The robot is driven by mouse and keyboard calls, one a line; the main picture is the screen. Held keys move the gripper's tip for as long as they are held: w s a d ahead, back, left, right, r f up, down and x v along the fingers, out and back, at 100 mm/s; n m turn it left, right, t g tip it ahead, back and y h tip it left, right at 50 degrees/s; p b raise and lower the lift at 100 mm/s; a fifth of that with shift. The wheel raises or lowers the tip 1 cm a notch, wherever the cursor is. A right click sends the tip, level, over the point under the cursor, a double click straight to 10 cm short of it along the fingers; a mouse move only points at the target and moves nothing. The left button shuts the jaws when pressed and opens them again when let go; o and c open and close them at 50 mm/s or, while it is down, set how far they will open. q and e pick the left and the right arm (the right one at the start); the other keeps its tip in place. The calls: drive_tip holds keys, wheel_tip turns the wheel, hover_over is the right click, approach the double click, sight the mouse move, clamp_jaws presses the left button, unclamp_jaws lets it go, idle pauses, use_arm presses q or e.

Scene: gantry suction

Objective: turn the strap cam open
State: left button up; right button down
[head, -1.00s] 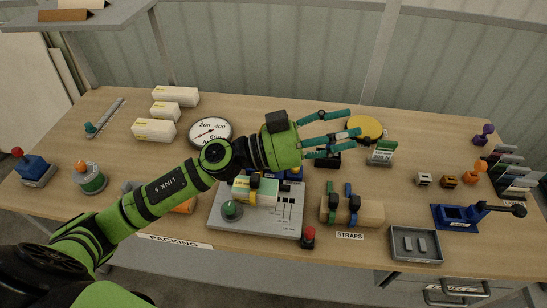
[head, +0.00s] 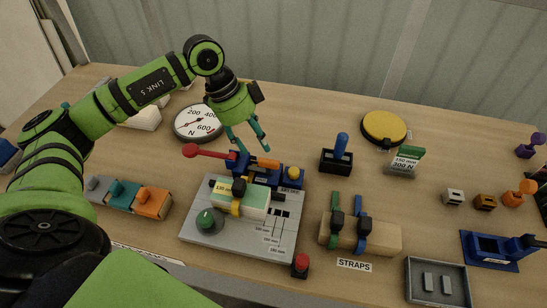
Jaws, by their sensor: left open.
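A white and green package (head: 250,204) sits on a grey fixture plate (head: 268,241). A yellow strap (head: 236,208) with a black cam (head: 239,188) goes over the package. A blue device with a red-knobbed lever (head: 205,152) and an orange part is at the plate's far edge. My left gripper (head: 248,143) points down with its teal fingers apart, just behind the red lever and package; it looks empty. I cannot tell whether a fingertip touches the blue device. The fingers are apart from the black cam. My right gripper is not in view.
A wooden block (head: 385,240) marked STRAPS carries a green strap and a blue strap with black cams. A green knob (head: 210,220) and a red button (head: 300,265) are at the plate. Table right of the gauge is fairly clear.

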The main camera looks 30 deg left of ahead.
sight(267, 162)
use_arm(q)
drive_tip(key=p+x, duration=0.1)
drive_tip(key=x, duration=0.2)
drive_tip(key=shift+s+d, duration=0.1)
drive_tip(key=shift+s, duration=0.1)
drive_tip(key=shift+p+x, duration=0.35)
drive_tip(key=shift+x, duration=0.85)
drive_tip(key=shift+w+d+f, duration=0.1)
drive_tip(key=shift+d+f, duration=0.2)
drive_tip(key=shift+f, duration=0.35)
drive_tip(key=shift+w+f, duration=0.1)
drive_tip(key=shift+f, duration=0.05)
clamp_jaws()
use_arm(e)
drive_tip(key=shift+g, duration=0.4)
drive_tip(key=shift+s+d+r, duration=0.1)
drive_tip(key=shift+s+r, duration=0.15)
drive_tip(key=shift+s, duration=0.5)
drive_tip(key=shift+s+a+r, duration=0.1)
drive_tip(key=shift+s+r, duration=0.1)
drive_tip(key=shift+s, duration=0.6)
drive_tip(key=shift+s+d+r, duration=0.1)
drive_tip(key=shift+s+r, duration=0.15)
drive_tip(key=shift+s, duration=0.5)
